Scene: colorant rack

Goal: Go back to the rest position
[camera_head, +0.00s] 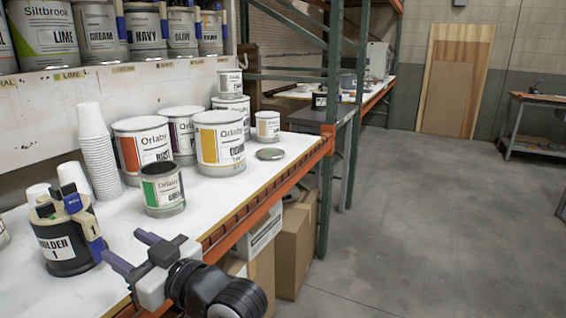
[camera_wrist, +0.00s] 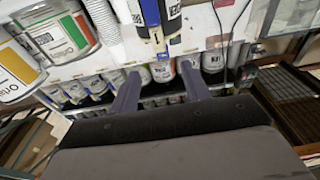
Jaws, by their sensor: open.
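My gripper (camera_head: 134,253) is at the front edge of the white shelf in the head view, in front of the cans. Its two fingers stand apart with nothing between them. The wrist view also shows the open fingers of my gripper (camera_wrist: 160,92). A black can labelled "...oulden 1" (camera_head: 60,252) with a blue and tan piece on it stands to the left of my gripper. A small green-label Orlaby can (camera_head: 163,190) stands just behind my gripper. A round grey lid (camera_head: 270,154) lies flat on the shelf to the right.
Larger Orlaby cans, one orange-yellow (camera_head: 220,145) and one red (camera_head: 142,148), stand farther back. Stacked white cups (camera_head: 97,155) are at the left. An orange shelf beam (camera_head: 260,205) and green upright (camera_head: 330,130) border the shelf. Cardboard boxes (camera_head: 293,250) sit below. The floor (camera_head: 430,210) at right is clear.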

